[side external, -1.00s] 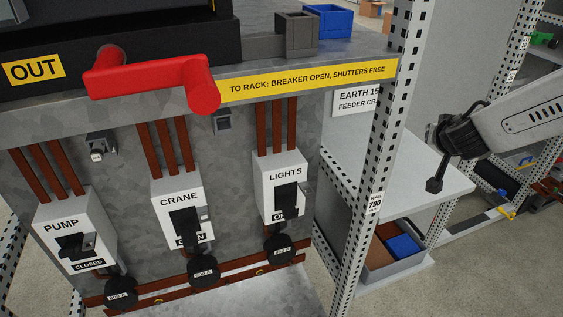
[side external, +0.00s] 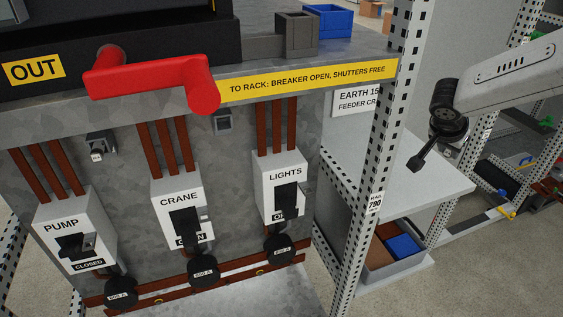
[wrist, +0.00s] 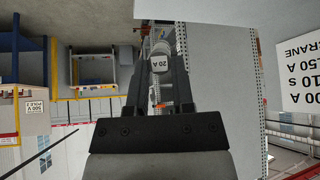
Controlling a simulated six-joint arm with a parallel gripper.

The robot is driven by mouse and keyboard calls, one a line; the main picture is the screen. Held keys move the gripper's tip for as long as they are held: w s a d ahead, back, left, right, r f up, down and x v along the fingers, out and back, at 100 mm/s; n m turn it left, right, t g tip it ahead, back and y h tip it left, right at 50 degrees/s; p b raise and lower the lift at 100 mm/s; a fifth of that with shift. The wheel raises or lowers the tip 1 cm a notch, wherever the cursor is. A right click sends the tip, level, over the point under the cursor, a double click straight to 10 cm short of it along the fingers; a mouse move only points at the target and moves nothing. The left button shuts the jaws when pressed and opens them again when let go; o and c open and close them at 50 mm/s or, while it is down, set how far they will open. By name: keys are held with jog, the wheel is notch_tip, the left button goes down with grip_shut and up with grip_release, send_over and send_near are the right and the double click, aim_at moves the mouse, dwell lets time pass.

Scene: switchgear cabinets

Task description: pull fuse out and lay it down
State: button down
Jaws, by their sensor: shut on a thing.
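My gripper (wrist: 158,78) is shut on a small fuse (wrist: 159,64) with a white "20 A" label, which shows between the fingertips in the wrist view. In the side view my gripper (side external: 422,156) is to the right of the cabinet and the perforated post, in front of the grey shelf, tilted down to the left. The fuse is too small and dark there to tell from the fingers. A small grey fuse holder (side external: 101,146) with a white label is on the panel at left. Another small holder (side external: 223,123) under the yellow strip shows no white label.
A grey shelf (side external: 395,185) with bare room lies beyond the perforated post (side external: 385,150). A red handle (side external: 150,84) juts out from the cabinet. PUMP, CRANE (side external: 180,210) and LIGHTS switches line the panel. A lower bin (side external: 385,262) holds brown and blue things.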

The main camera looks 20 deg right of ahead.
jog(key=shift+s+f+m+g+y, duration=0.2)
jog(key=shift+m+g+y, duration=0.25)
jog(key=shift+m, duration=0.15)
jog(key=shift+s+f+m+g+y, duration=0.1)
jog(key=shift+f+m+g+y, duration=0.1)
jog(key=shift+m+g+y, duration=0.3)
jog(key=w+a+m+t+y, duration=0.3)
jog(key=a+m+y, duration=0.4)
jog(key=m, duration=0.6)
jog(key=shift+w+a+r+m, duration=0.35)
jog(key=shift+w+a, duration=0.1)
jog(key=shift+a, duration=0.85)
jog(key=shift+t, duration=0.25)
jog(key=shift+f, duration=0.1)
jog(key=shift+f, duration=3.3)
jog(key=shift+f, duration=0.6)
